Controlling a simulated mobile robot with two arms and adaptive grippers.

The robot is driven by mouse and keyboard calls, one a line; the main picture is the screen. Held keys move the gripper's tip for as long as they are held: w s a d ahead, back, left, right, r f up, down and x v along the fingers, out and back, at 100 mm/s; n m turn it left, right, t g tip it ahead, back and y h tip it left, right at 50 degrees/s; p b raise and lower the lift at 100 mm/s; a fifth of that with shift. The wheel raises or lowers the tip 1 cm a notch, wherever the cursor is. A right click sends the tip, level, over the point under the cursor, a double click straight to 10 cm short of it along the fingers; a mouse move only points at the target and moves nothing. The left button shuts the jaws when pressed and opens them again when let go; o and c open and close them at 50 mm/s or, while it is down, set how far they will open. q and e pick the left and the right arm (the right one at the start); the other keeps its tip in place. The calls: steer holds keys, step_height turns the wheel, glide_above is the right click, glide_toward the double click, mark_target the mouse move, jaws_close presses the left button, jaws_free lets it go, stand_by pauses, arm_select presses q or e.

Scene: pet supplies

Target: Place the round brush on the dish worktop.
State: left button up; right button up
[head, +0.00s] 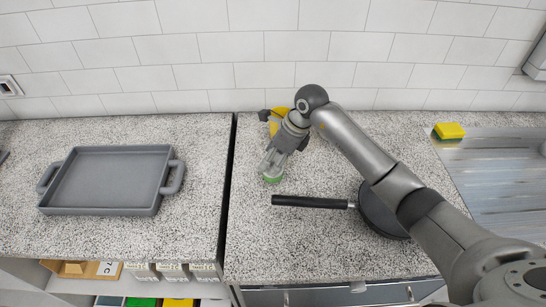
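A small round green-edged item (271,180), which looks like the round brush, is at the tip of my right gripper (270,168). It is over the speckled right-hand worktop (290,245), left of the pan. The gripper points down and to the left and covers most of the item. I cannot tell whether the fingers are closed on it or whether it touches the worktop. My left gripper is not in view.
A black pan (385,215) lies partly under my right arm, its handle pointing left. A yellow item (279,122) is partly hidden behind my wrist. A grey tray (110,180) sits on the left worktop, across a dark gap. A yellow-green sponge (449,131) lies by the metal sink area.

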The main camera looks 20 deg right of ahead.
steer(key=shift+r, duration=0.1)
steer(key=shift+r, duration=0.25)
steer(key=b+v, duration=0.2)
steer(key=v, duration=0.9)
steer(key=shift+r, duration=0.3)
steer(key=shift+s+d, duration=0.1)
